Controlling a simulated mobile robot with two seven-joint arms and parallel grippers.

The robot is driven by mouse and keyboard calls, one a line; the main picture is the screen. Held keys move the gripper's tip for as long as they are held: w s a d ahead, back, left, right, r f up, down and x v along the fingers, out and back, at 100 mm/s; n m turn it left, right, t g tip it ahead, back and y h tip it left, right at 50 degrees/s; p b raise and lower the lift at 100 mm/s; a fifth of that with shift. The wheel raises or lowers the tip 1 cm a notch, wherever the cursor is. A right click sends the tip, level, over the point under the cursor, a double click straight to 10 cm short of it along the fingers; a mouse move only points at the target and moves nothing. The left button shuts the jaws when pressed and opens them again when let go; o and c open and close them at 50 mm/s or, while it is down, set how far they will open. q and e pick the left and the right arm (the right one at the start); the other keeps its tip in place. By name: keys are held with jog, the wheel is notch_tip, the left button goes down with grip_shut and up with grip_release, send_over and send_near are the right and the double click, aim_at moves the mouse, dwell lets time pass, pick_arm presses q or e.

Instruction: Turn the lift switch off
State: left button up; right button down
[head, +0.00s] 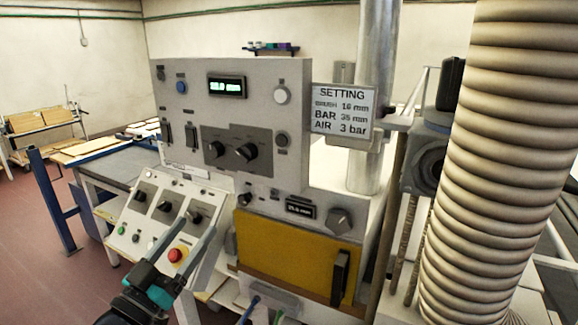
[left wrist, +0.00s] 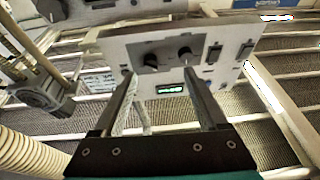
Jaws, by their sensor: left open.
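The machine's grey upper panel (head: 205,105) carries black knobs, a lit display and two dark toggle switches (head: 191,134) at its left. Below it, a sloped control box (head: 150,225) has several dark rotary switches (head: 164,206), a green button and a red stop button (head: 177,254). The labels are too small to read, so I cannot tell which one is the lift switch. My left gripper (head: 197,226) is open and empty in front of the box, its fingertips close to the rightmost rotary switch. In the left wrist view its fingers (left wrist: 158,74) stand apart before the upside-down upper panel (left wrist: 203,75). My right gripper is not in view.
A yellow door (head: 290,260) with a dark handle is right of the box. A ribbed hose (head: 500,150) and a metal pipe (head: 378,80) stand at the right. A sign (head: 342,110) gives settings. A table (head: 90,150) is behind left; floor is free at far left.

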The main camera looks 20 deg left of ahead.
aim_at(244, 158)
pick_arm(q)
jog(key=shift+m+t+h, duration=0.4)
jog(key=shift+h, duration=0.2)
jog(key=p+x, duration=0.1)
jog(key=x, duration=0.4)
jog(key=d+r+p+x, duration=0.1)
jog(key=x, duration=0.5)
jog(key=s+d+r+p+x, duration=0.1)
jog(key=x, duration=0.4)
jog(key=shift+w+r, duration=0.2)
jog(key=shift+r, duration=0.15)
grip_shut()
